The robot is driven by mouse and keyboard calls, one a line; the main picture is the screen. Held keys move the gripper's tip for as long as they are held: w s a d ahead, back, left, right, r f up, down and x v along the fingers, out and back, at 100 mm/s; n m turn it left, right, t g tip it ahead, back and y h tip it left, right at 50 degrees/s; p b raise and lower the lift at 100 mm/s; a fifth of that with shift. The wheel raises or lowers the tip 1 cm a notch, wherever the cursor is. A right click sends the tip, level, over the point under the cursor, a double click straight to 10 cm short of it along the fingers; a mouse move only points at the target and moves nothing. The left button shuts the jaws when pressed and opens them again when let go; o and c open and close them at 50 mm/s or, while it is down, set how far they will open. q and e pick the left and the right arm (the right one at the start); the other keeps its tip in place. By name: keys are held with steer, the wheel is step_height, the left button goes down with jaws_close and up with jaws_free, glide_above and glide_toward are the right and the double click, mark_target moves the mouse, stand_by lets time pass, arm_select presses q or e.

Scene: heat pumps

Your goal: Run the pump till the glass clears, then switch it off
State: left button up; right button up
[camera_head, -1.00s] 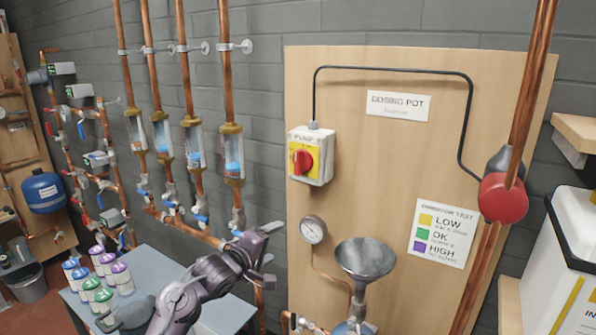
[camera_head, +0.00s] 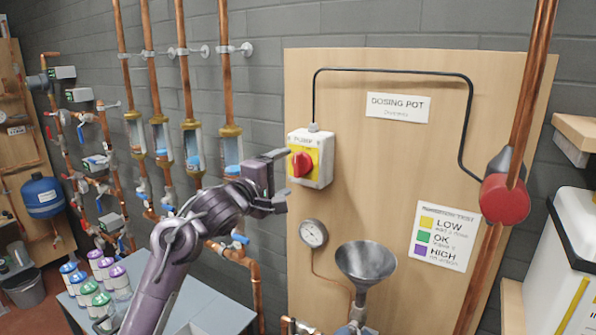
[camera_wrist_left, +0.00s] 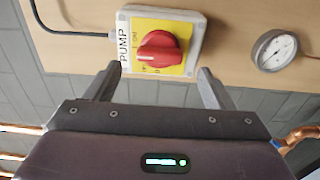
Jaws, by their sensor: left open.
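The pump switch (camera_head: 325,150) is a grey-white box labelled PUMP with a yellow plate and a red knob (camera_head: 302,164). In the left wrist view the red knob (camera_wrist_left: 160,52) shows a pale mark on the side toward the PUMP label; I cannot tell its setting surely. My left gripper (camera_head: 284,180) is open and empty, close in front of the switch, with its fingers apart from the knob. The sight glasses on the copper pipes hold some blue; the nearest glass (camera_head: 231,150) is partly hidden at its bottom by my arm. My right gripper is not in view.
A red pump body (camera_head: 503,198) sits on the right copper pipe. Below the switch are a gauge (camera_head: 313,233) and a metal funnel (camera_head: 366,261). Several capped bottles (camera_head: 98,300) stand on a table at lower left. The board around the switch is clear.

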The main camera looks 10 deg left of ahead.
mark_target(295, 167)
arm_select(q)
steer(key=shift+w, duration=0.1)
stand_by(0.3)
steer(key=shift+w+d+r+p, duration=0.15)
steer(key=shift+w+d+p, duration=0.15)
steer(key=shift+w, duration=0.25)
steer(key=shift+p+x, duration=0.6)
steer(key=shift+x, duration=1.05)
steer(key=shift+c, duration=0.5)
